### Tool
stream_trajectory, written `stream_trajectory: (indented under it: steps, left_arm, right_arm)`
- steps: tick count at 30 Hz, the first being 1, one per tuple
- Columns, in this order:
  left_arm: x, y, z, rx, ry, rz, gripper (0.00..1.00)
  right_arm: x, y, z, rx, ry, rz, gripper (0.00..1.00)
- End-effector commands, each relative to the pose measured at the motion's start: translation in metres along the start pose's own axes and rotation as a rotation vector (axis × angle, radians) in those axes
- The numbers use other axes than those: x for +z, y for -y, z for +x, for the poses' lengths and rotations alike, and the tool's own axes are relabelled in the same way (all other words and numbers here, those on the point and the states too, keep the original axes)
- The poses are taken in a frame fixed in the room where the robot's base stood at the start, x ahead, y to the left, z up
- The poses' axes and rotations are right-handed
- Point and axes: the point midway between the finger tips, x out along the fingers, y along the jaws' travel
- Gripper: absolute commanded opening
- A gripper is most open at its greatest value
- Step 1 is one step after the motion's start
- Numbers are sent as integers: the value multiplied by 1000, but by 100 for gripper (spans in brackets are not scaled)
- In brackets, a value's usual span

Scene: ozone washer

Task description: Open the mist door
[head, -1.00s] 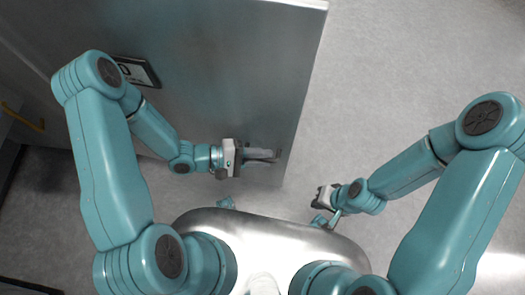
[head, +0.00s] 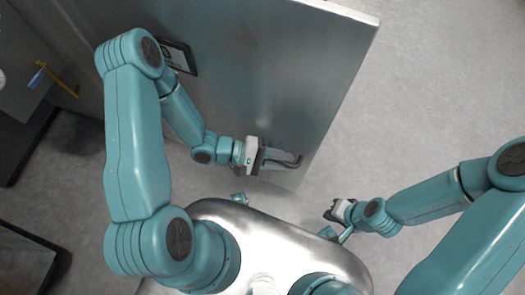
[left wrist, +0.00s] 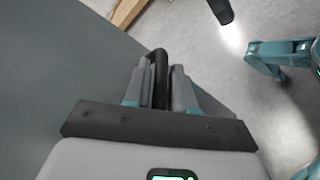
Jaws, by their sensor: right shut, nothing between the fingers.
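The mist door, taken to be the big grey metal panel (head: 290,85), fills the upper middle of the head view and stands swung out over the floor. Its dark bent handle (head: 292,163) is near the panel's lower right edge. My left gripper (head: 275,160) is at the handle; in the left wrist view its two fingers (left wrist: 160,90) lie on either side of the dark handle bar (left wrist: 160,62), closed on it. The left gripper partly covers the handle. My right gripper (head: 334,211) is shut and empty, low over the floor, apart from the door.
A dark cabinet (head: 22,125) with a yellow bar handle (head: 62,82) stands at the left. A small framed display (head: 178,55) is on the panel behind my left arm. A dark box (head: 25,258) is at the lower left. The grey floor (head: 440,100) right of the door is clear.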

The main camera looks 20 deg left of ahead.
Motion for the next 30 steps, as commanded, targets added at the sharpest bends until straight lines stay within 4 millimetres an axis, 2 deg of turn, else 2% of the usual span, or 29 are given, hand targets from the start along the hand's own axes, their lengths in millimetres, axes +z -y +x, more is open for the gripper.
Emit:
stream_trajectory:
  steps: [5,8,21,25,30]
  left_arm:
    - [0,-1,-5,1,-2,-1,25]
    - [-1,-2,-20,2,-5,-1,25]
    - [-1,-2,-131,1,-7,1,25]
    - [-1,-1,-151,1,-4,2,25]
    - [0,0,-162,0,-1,1,25]
  right_arm:
    - [0,0,-1,0,0,0,0]
    - [0,2,-4,0,0,0,0]
    - [0,8,-23,0,0,0,0]
    - [0,9,-26,0,0,0,0]
    - [0,10,-26,0,0,0,0]
